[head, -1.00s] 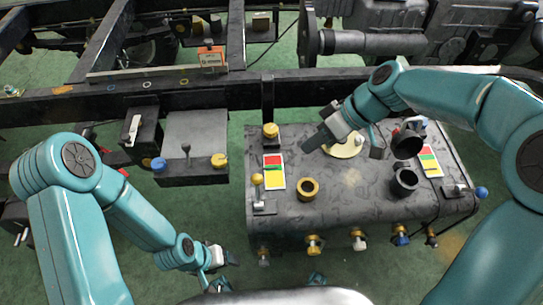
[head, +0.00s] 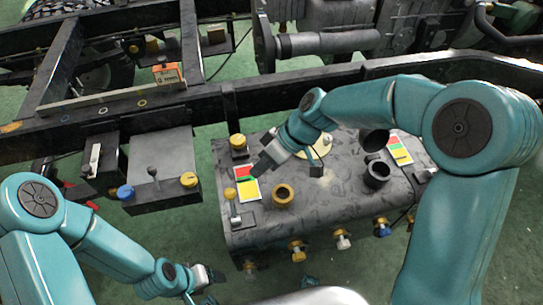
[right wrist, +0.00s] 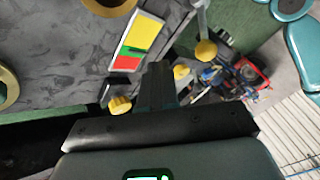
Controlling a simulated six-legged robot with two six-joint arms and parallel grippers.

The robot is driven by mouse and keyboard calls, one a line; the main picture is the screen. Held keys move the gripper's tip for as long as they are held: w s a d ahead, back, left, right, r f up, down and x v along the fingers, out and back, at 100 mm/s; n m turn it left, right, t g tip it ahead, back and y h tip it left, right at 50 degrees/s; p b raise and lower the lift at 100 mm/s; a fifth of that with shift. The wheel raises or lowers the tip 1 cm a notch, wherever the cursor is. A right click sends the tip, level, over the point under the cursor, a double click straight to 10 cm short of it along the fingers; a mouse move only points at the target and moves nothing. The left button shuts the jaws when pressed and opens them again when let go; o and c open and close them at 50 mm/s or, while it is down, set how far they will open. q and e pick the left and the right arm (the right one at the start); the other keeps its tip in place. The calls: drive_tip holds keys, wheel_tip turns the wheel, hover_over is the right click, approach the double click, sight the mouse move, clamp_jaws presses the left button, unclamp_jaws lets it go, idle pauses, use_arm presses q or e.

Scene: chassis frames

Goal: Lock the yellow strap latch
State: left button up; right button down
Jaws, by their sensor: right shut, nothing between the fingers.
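A lever with a yellow ball knob (head: 228,192), which looks like the yellow strap latch, stands upright on a small plate at the grey tank's (head: 300,213) front left corner. In the right wrist view its yellow ball (right wrist: 206,50) shows on a grey stem. My right gripper (head: 262,165) is shut and empty, over the tank's left part, behind and right of the lever and apart from it. Its closed fingers (right wrist: 158,85) also show in the right wrist view. My left gripper (head: 213,276) is low, in front of the tank's left side; its jaws are too small to read.
A red, yellow and green label (head: 247,185) and a brass ring (head: 283,195) lie near the lever. A yellow cap (head: 238,142) stands behind. A box with blue and yellow knobs (head: 160,187) is at left. Several valves line the tank's front.

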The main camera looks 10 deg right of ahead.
sight(232, 202)
drive_tip(key=shift+x, duration=1.1)
drive_tip(key=shift+s+a+r, duration=0.25)
drive_tip(key=shift+s+a, duration=0.25)
drive_tip(key=shift+a, duration=0.25)
drive_tip(key=shift+s+a+r, duration=0.25)
drive_tip(key=shift+s+a, duration=0.3)
drive_tip(key=shift+a, duration=0.2)
